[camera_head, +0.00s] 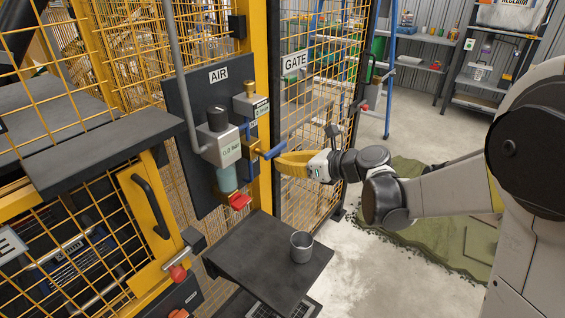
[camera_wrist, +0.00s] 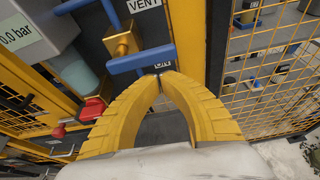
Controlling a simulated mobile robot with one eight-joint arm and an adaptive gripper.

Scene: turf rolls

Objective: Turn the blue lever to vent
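The blue lever (camera_head: 275,150) sits on a brass valve (camera_head: 256,148) on the dark AIR panel (camera_head: 180,110). In the wrist view the lever (camera_wrist: 142,59) lies roughly crosswise below the brass block (camera_wrist: 122,38). A VENT label (camera_wrist: 143,4) is above it and a partly covered ON label (camera_wrist: 162,66) is just below its right part. My gripper (camera_wrist: 163,75) has its yellow fingertips together, with nothing seen between them. The tips are just below the lever in the wrist view; I cannot tell whether they touch it.
A gauge box (camera_head: 218,145) reading 0.0 bar and a red part (camera_head: 240,201) are left of the valve. A yellow post (camera_head: 258,60) and mesh gate (camera_head: 315,110) stand close by. A metal cup (camera_head: 301,246) stands on a dark shelf (camera_head: 250,262) below.

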